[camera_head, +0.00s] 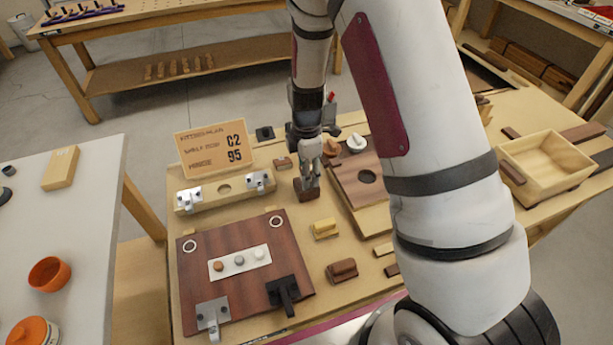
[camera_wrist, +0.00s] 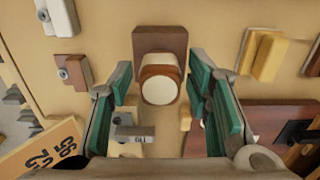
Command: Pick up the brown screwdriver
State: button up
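My gripper (camera_head: 309,172) points down over the bench in the head view. In the wrist view its two green-padded fingers (camera_wrist: 161,78) are spread apart. Between them shows a brown piece with a round pale end (camera_wrist: 158,86), seen end-on, with gaps to both fingers. It may be the brown screwdriver, but its shape does not make this certain. It appears in front of a brown block (camera_wrist: 160,41). In the head view a brown block (camera_head: 306,190) sits just below my gripper, whose fingers partly hide it. No full screwdriver shaft can be made out.
A yellow ridged block (camera_head: 325,229) and a brown ridged block (camera_head: 341,270) lie nearer. A dark wooden board (camera_head: 205,245) with metal brackets is at left, a sign (camera_head: 211,149) behind. A wooden bin (camera_head: 548,166) stands at right. My arm hides part of the bench.

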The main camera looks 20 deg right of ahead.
jog(key=c, duration=0.6)
notch_tip(320, 180, up, 10)
jog(key=shift+b, duration=0.3)
jog(key=shift+o, duration=0.6)
grip_shut()
